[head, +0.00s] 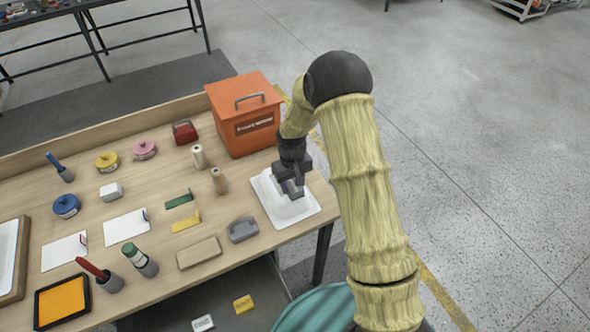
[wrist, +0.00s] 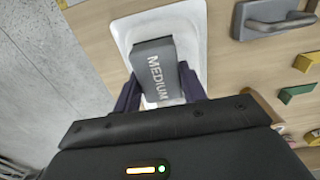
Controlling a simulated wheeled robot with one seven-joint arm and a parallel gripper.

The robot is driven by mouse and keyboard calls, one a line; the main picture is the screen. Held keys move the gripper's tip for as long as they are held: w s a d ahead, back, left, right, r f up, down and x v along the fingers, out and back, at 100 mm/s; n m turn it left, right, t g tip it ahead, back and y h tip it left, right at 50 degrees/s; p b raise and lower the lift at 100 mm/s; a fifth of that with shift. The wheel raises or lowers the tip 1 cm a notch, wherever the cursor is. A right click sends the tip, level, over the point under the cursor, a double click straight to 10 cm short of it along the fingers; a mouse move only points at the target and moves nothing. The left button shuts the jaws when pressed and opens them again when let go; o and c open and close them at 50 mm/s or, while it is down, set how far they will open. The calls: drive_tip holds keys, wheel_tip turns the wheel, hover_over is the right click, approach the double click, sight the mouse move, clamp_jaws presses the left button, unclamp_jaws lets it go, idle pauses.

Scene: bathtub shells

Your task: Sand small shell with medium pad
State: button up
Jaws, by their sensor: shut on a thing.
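The small shell (head: 268,200) is a white, shallow tub shape lying at the right end of the wooden workbench. It also shows in the wrist view (wrist: 124,33). My gripper (head: 291,186) is over the shell and shut on a grey pad. In the wrist view the medium pad (wrist: 158,72), marked MEDIUM, sits between the two dark fingers, over the shell's inside. I cannot tell whether the pad's underside touches the shell.
An orange lidded box (head: 240,118) stands behind the shell. A grey handled block (head: 242,230) lies left of it, with yellow (head: 186,222) and green (head: 179,200) pieces beyond. Two small cylinders (head: 218,181) stand nearby. The bench's right edge is close to the shell.

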drive_tip(key=shift+w+r+p, duration=0.15)
drive_tip(key=shift+r+p, duration=0.25)
drive_tip(key=shift+r, duration=0.25)
drive_tip(key=shift+w+r+p, duration=0.15)
drive_tip(key=shift+r+p, duration=0.2)
drive_tip(key=shift+r, duration=0.25)
drive_tip(key=shift+s+a+r+p, duration=0.1)
drive_tip(key=shift+a+r+p, duration=0.1)
drive_tip(key=shift+r+p, duration=0.75)
drive_tip(key=shift+s+d+r, duration=0.1)
drive_tip(key=shift+d+r, duration=0.05)
drive_tip(key=shift+r, duration=0.35)
drive_tip(key=shift+d, duration=0.1)
